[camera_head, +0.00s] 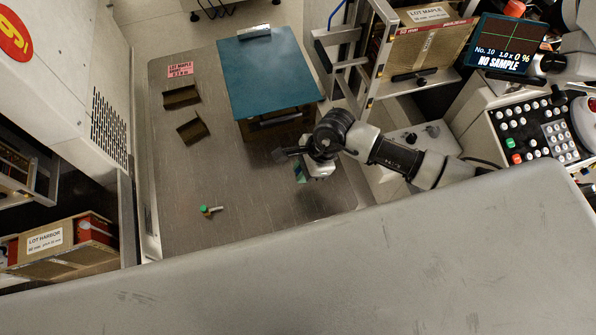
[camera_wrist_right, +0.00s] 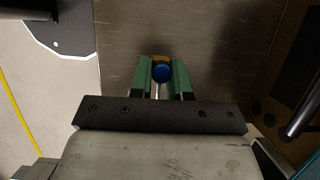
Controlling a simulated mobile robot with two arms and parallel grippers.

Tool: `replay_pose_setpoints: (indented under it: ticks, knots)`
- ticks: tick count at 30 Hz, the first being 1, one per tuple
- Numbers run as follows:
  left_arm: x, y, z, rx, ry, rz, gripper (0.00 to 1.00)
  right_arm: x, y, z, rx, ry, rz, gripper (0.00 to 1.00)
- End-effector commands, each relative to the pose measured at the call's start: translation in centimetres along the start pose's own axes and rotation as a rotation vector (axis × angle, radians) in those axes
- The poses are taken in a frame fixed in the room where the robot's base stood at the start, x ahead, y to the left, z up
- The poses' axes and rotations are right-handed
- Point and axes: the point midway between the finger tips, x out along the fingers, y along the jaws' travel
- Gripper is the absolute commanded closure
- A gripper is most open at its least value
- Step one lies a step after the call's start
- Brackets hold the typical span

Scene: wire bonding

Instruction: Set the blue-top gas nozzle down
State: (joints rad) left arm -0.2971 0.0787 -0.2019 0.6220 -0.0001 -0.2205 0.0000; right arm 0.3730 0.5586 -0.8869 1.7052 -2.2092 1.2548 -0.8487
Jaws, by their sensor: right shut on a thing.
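My right gripper (camera_head: 301,172) is over the right part of the metal table (camera_head: 245,190). In the right wrist view, its green fingers (camera_wrist_right: 161,77) are shut on the blue-top gas nozzle (camera_wrist_right: 162,73), whose round blue top faces the camera. The nozzle's lower end is hidden, so I cannot tell whether it touches the table. A small green-topped piece (camera_head: 206,209) lies apart on the table, to the left of my right gripper. My left gripper is not in view.
A teal-topped box (camera_head: 265,75) stands behind my right gripper. Two brown open trays (camera_head: 181,97) (camera_head: 193,130) and a pink label (camera_head: 180,70) are at the table's left. A shelf rack (camera_head: 375,60) stands at the right. The table's front middle is clear.

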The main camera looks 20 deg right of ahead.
Motion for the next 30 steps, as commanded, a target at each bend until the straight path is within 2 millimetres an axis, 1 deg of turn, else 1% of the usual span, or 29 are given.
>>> replay_pose_setpoints:
  ticks: [1,5,9,12,15,21,30]
  knots:
    - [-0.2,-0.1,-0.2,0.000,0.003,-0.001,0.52,0.6,0.1,-0.2,0.001,-0.001,0.002,1.00]
    - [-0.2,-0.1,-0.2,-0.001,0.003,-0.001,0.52,1.6,0.0,-0.6,0.000,-0.001,0.001,1.00]
    - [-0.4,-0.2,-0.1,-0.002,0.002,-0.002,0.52,3.6,0.1,-1.4,0.001,-0.001,0.003,1.00]
    - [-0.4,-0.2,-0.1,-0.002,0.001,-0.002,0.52,4.7,0.0,-1.9,0.000,-0.001,0.002,1.00]
    - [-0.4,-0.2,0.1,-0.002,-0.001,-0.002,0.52,5.0,0.0,-2.0,-0.003,-0.001,0.000,1.00]
    - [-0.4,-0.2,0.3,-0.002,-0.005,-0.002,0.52,5.0,0.0,-2.1,-0.003,-0.001,0.000,1.00]
    - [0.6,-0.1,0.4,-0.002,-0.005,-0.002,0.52,5.9,0.0,-2.5,-0.003,0.000,0.000,1.00]
